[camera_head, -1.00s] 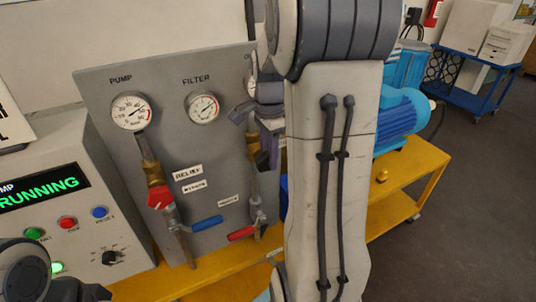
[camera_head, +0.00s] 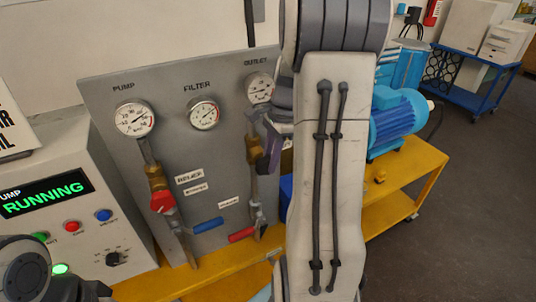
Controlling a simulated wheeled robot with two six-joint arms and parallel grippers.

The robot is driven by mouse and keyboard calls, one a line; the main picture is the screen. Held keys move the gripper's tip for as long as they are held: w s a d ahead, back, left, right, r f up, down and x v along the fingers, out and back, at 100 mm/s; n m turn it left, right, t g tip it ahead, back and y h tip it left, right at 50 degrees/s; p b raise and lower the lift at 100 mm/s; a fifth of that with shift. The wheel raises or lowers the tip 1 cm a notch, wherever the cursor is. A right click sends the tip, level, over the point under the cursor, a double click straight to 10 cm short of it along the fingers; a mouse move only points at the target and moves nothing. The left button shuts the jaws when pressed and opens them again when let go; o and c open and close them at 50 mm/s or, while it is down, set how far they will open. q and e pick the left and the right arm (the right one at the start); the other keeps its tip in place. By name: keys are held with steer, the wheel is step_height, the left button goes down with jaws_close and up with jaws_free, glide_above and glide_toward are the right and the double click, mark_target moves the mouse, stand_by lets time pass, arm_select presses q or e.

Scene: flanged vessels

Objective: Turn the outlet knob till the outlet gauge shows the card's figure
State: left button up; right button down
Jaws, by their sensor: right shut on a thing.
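The outlet gauge (camera_head: 259,88) is at the top right of the grey panel, under the word OUTLET. Its face is in view beside my right arm, but its needle is too small to read surely. My right gripper (camera_head: 268,133) is below this gauge, at the right-hand pipe. It is shut on what looks like the outlet knob (camera_head: 273,156), a dark purple piece mostly hidden by the fingers. The fingers of my left gripper are not in view. A white sign at the left edge (camera_head: 14,125) is cut off; I see no readable figure on it.
The pump gauge (camera_head: 134,118) and filter gauge (camera_head: 203,113) are on the same panel. A red knob (camera_head: 163,201), a blue lever (camera_head: 208,225) and a red lever (camera_head: 241,235) are lower down. The control box (camera_head: 70,235) reads RUNNING. A blue motor (camera_head: 398,123) stands right.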

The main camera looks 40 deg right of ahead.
steer(key=y+p, duration=0.1)
steer(key=y, duration=0.1)
steer(key=t+y+p, duration=0.1)
steer(key=y+p, duration=0.1)
steer(key=shift+d+f, duration=0.2)
steer(key=shift+d, duration=0.15)
steer(key=y, duration=0.1)
steer(key=y+p, duration=0.1)
steer(key=y, duration=0.1)
steer(key=shift+d+f+t, duration=0.15)
steer(key=shift+f+t, duration=0.15)
steer(key=shift+t, duration=0.1)
steer(key=shift+f+y+p, duration=0.25)
steer(key=shift+y+p, duration=0.1)
steer(key=shift+y, duration=0.55)
steer(key=shift+f+t+y, duration=0.25)
steer(key=shift+t+y, duration=0.15)
steer(key=shift+y, duration=0.5)
steer(key=shift+f+y+b, duration=0.2)
steer(key=shift+y+b, duration=0.15)
steer(key=shift+y, duration=0.45)
steer(key=shift+f+t+y+b, duration=0.2)
steer(key=shift+t+y+b, duration=0.6)
steer(key=shift+y, duration=0.9)
steer(key=shift+a, duration=0.2)
